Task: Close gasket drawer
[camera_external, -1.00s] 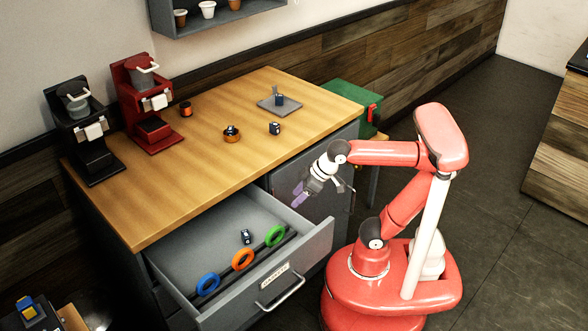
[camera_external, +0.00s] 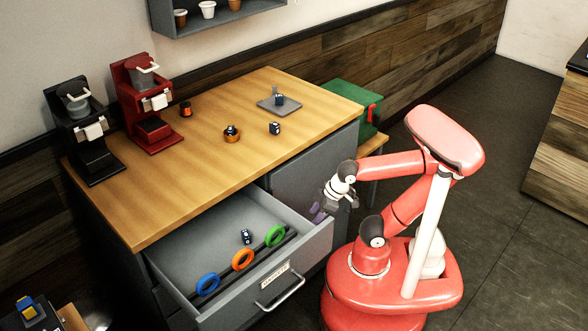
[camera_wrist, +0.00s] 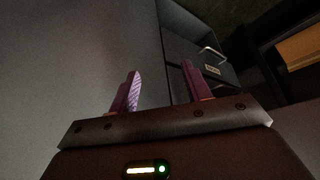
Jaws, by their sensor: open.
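The gasket drawer (camera_external: 215,311) is pulled out of the grey cabinet below the wooden worktop. Blue (camera_external: 208,284), orange (camera_external: 243,259) and green (camera_external: 275,236) rings stand in a row on a dark rail inside it. A small dark block (camera_external: 247,236) lies on the drawer floor behind them. The drawer's handle (camera_external: 280,288) is on its front face. My gripper (camera_external: 318,212) is beside the drawer's right side near its front corner, low and tilted down. In the wrist view its purple fingers (camera_wrist: 160,88) are apart with nothing between them. Contact with the drawer cannot be told.
The worktop (camera_external: 215,180) holds a black brewer (camera_external: 88,135), a red brewer (camera_external: 145,105), and several small parts. A green box (camera_external: 350,105) stands beyond the cabinet's right end. Dark floor (camera_external: 500,190) is open to the right of my base.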

